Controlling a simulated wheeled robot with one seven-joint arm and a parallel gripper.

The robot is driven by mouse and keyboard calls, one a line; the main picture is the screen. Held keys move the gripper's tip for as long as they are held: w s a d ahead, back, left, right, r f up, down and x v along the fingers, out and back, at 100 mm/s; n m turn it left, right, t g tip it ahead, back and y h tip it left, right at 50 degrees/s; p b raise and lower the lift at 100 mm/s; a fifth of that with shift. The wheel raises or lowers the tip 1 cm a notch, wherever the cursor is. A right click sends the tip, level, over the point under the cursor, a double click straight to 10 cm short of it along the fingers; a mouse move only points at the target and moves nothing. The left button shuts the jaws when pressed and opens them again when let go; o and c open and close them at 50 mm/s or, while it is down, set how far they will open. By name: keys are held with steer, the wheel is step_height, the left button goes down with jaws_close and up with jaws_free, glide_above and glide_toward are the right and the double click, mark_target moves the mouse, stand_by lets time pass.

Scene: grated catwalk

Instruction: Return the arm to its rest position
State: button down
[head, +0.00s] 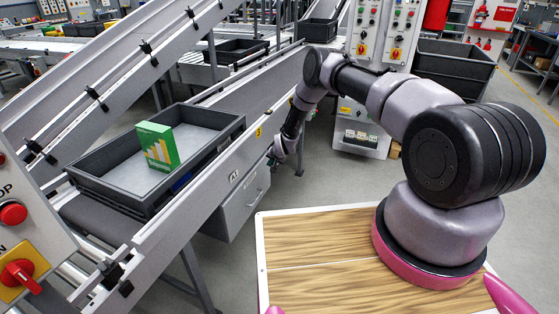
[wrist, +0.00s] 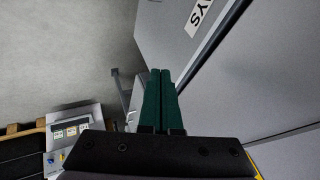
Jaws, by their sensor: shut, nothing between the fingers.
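My arm stretches from its pink-ringed base at the right of the head view, up and over to the left, and then down. My gripper (head: 273,161) hangs low beside the conveyor's side rail and the grey drawer box. In the wrist view the two dark green fingers of my gripper (wrist: 160,72) lie together with nothing between them. I cannot tell whether the gripper touches the conveyor side.
A grey tray (head: 109,191) on the conveyor holds a green box (head: 157,146). The grey drawer box (head: 243,203) hangs below the rail (head: 205,182). A control cabinet (head: 361,128) stands behind the arm. The wooden deck (head: 330,245) is bare. Open floor lies between the conveyor and cabinet.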

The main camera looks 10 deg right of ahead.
steer(key=s+d+r, duration=0.1)
steer(key=d+r, duration=0.2)
steer(key=r, duration=1.2)
steer(key=s+d+r, duration=0.2)
steer(key=d+r, duration=0.1)
steer(key=r, duration=1.2)
steer(key=s+d+r, duration=0.2)
steer(key=s+r, duration=0.1)
steer(key=r, duration=0.4)
steer(key=s+d+r+h, duration=0.1)
steer(key=s+d+r, duration=0.15)
steer(key=r, duration=0.45)
steer(key=s+d+r, duration=0.1)
steer(key=s+r, duration=0.2)
steer(key=r, duration=0.4)
steer(key=s+d+r, duration=0.4)
steer(key=s+r, duration=1)
steer(key=s, duration=0.3)
steer(key=s+d+r, duration=0.1)
steer(key=s+r, duration=0.1)
steer(key=s, duration=1.7)
steer(key=shift+s+d+r, duration=0.15)
steer(key=shift+s+d, duration=0.15)
steer(key=shift+d, duration=0.05)
